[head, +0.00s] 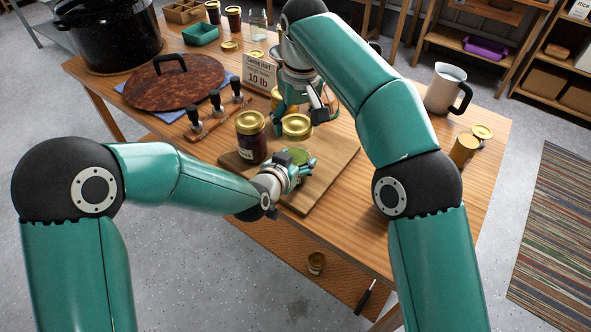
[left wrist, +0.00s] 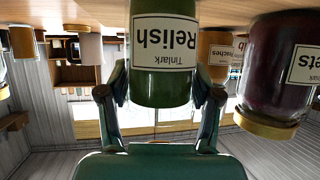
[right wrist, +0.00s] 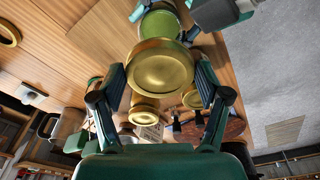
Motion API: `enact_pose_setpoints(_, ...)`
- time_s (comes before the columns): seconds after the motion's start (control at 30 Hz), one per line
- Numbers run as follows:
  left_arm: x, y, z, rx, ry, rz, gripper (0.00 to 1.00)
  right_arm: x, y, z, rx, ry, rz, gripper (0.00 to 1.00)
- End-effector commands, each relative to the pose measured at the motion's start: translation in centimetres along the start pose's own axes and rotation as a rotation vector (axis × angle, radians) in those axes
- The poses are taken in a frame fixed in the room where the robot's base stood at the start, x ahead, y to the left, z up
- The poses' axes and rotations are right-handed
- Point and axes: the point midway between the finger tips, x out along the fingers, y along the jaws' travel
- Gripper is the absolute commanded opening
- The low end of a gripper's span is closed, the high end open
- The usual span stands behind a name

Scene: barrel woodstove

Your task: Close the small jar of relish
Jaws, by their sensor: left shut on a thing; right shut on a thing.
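The small relish jar (left wrist: 162,60) has a white label and green contents. It stands on the wooden board (head: 290,199), and its open green top (right wrist: 160,23) shows in the right wrist view. My left gripper (head: 299,172) is shut around the jar's side, with a finger on each side in the left wrist view. My right gripper (head: 298,110) is shut on a gold lid (right wrist: 161,68); the lid also shows in the head view (head: 297,126). The lid is apart from the jar, held off its mouth on the far side in the head view.
A dark beets jar (head: 251,142) with a gold lid stands on the board close to my left gripper. Stampers (head: 217,104) and a large brown lid (head: 174,82) lie to the left. A pitcher (head: 444,90) and an amber jar (head: 464,150) stand at the right.

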Motion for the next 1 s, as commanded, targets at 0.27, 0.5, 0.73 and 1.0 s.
enact_pose_setpoints(0.27, 0.0, 0.0, 0.1, -0.001, -0.001, -0.001, 0.01, 1.0, 0.0, 0.2, -0.001, -0.003, 0.001, 0.57)
enact_pose_setpoints(0.5, 0.0, -0.1, 0.1, -0.001, -0.001, -0.001, 0.01, 4.0, -0.1, 0.9, -0.001, -0.005, 0.0, 0.57)
enact_pose_setpoints(0.73, 0.0, -0.1, 0.1, -0.002, -0.001, -0.001, 0.01, 4.7, -0.2, 1.0, -0.001, -0.002, 0.0, 0.57)
enact_pose_setpoints(1.0, 0.0, -0.1, 0.1, -0.002, -0.001, -0.002, 0.01, 4.7, -0.2, 1.0, -0.002, -0.002, 0.0, 0.57)
